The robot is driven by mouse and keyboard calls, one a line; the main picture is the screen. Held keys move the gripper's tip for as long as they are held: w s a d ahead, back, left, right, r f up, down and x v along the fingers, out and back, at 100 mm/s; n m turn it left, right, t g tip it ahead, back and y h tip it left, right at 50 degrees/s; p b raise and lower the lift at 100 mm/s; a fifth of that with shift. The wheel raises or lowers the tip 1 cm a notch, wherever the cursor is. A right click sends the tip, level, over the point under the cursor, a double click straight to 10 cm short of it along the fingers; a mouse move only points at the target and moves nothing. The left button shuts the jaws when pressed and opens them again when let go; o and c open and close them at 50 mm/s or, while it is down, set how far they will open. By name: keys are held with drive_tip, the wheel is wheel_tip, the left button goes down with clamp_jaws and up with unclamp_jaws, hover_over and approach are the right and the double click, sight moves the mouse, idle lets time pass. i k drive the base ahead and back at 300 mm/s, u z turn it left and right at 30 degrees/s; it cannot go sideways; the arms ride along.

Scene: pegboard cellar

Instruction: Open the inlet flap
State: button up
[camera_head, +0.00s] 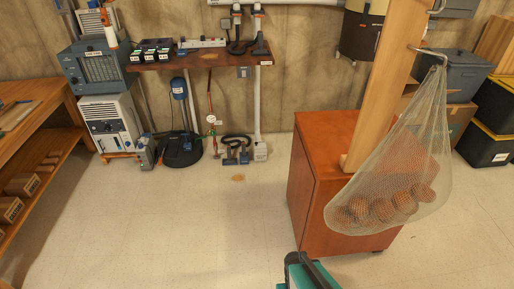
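I cannot make out for sure which thing is the inlet flap. A small grey plate (244,72) sits on the concrete wall just under the shelf, beside a white vertical pipe (257,105). It is too small to tell whether it has a flap or whether one is open or shut. My gripper cannot be seen in this view.
A red-brown cabinet (308,190) stands right of centre, with a wooden post and a hanging net bag (437,125) of brown lumps. A workbench (32,115) is at left. The middle floor is clear.

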sight(258, 145)
drive_tip(key=k, duration=0.25)
drive_tip(key=u, duration=0.15)
drive_tip(key=i, duration=1.25)
drive_tip(key=u, duration=0.5)
drive_tip(key=i, duration=0.85)
drive_tip(key=z, duration=0.45)
drive_tip(key=i, duration=1.45)
drive_tip(key=z, duration=0.2)
